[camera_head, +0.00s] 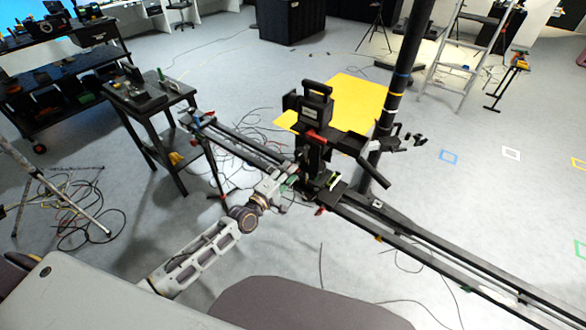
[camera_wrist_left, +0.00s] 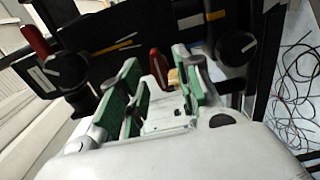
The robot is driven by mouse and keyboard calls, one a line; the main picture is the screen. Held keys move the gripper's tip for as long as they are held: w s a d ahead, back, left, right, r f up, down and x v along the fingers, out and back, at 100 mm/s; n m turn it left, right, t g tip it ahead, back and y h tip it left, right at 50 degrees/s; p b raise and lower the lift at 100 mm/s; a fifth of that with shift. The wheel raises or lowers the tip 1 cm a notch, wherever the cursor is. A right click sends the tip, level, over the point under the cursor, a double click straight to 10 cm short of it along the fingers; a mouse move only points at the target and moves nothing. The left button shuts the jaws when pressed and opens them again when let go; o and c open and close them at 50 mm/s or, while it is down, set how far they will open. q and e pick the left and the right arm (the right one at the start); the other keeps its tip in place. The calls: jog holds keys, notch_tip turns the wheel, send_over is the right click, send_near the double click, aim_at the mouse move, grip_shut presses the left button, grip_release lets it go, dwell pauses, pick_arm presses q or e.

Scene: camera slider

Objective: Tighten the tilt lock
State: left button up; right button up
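A camera (camera_head: 312,112) sits on a black head and carriage on the long slider rail (camera_head: 430,238). My left gripper (camera_head: 288,178) reaches the near left side of this head, below the camera. In the left wrist view, the left gripper (camera_wrist_left: 156,72) has its green-padded fingers apart. A small red lever (camera_wrist_left: 158,68) with a brass-coloured piece (camera_wrist_left: 173,77) beside it shows between the fingers. I cannot tell whether the fingers touch it, nor surely whether it is the tilt lock. Black knobs (camera_wrist_left: 236,46) (camera_wrist_left: 66,72) with white marks lie to either side. My right gripper is not in view.
A small dark table (camera_head: 150,98) stands left of the slider, holding tools. A yellow panel (camera_head: 358,95) lies behind the camera, near a black upright pole (camera_head: 398,85). Loose cables (camera_head: 250,130) cover the floor behind the rail. Open floor lies to the right.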

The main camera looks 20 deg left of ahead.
pick_arm(q)
jog(key=shift+x, duration=1.55)
grip_shut()
